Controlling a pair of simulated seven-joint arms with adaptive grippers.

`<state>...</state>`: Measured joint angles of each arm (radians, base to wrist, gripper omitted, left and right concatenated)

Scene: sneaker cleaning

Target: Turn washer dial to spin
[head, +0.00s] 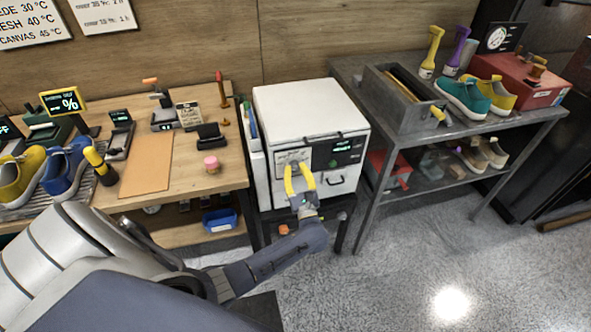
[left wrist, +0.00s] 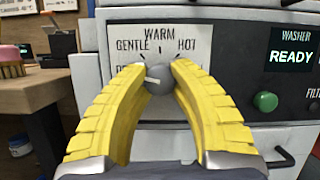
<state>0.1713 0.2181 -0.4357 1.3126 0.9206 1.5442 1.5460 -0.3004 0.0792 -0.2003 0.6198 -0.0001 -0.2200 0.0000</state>
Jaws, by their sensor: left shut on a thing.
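The white washer (head: 310,105) stands on a dark stand between the two tables. Its dial (left wrist: 160,79) is a grey round knob on a pale label plate (left wrist: 185,45). GENTLE, WARM and HOT are readable above it; lower labels on both sides are mostly hidden by my fingers. A pale mark on the knob points to the left. My left gripper (head: 300,182), with yellow ribbed fingers, is at the washer front, shut on the dial; it also shows in the left wrist view (left wrist: 160,72). My right gripper is not in view.
A washer display (left wrist: 291,56) reads READY, with a green button (left wrist: 265,101) below left. A drawer handle (head: 336,181) sits lower on the front. A wooden workbench (head: 232,150) is left, a grey metal table (head: 470,122) right. Floor at right front is clear.

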